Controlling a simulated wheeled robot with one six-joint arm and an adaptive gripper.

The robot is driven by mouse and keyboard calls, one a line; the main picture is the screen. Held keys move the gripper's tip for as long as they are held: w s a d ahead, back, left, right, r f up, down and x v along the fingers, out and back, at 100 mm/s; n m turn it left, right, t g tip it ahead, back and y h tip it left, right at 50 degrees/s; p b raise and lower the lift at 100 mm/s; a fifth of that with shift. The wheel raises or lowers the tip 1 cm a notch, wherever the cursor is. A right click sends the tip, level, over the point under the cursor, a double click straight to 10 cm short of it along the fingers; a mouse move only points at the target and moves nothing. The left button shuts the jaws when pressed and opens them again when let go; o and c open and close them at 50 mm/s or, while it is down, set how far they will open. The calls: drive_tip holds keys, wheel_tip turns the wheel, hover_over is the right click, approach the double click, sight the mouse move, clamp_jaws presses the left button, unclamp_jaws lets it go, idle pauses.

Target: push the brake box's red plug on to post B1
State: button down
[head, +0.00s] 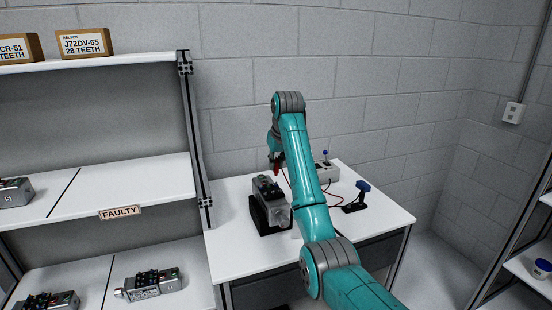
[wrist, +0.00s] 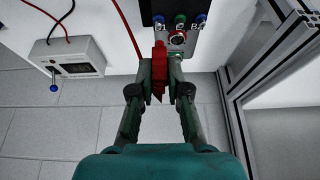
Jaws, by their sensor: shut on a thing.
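My gripper (wrist: 160,88) is shut on the red plug (wrist: 158,70), which stands upright between the fingers. A red wire (wrist: 124,18) runs from the plug's side. The small labels are hard to read. In the head view the servo (head: 266,187) sits in a black cradle (head: 257,217), my gripper (head: 273,165) at its far end.
The grey brake box (wrist: 85,57) with a blue-tipped switch and red and black wires is to the left in the wrist view. A blue-and-black device (head: 357,195) stands on the white table (head: 235,268). A shelf marked FAULTY (head: 120,212) is left of the table.

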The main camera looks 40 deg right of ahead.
sight(277, 169)
drive_tip(key=shift+f, duration=1.6)
drive_tip(key=shift+f, duration=0.15)
idle(0.8)
drive_tip(key=c, duration=1.1)
unclamp_jaws()
drive_tip(key=shift+o, duration=0.2)
drive_tip(key=shift+r, duration=3.5)
drive_tip(key=shift+s, duration=0.1)
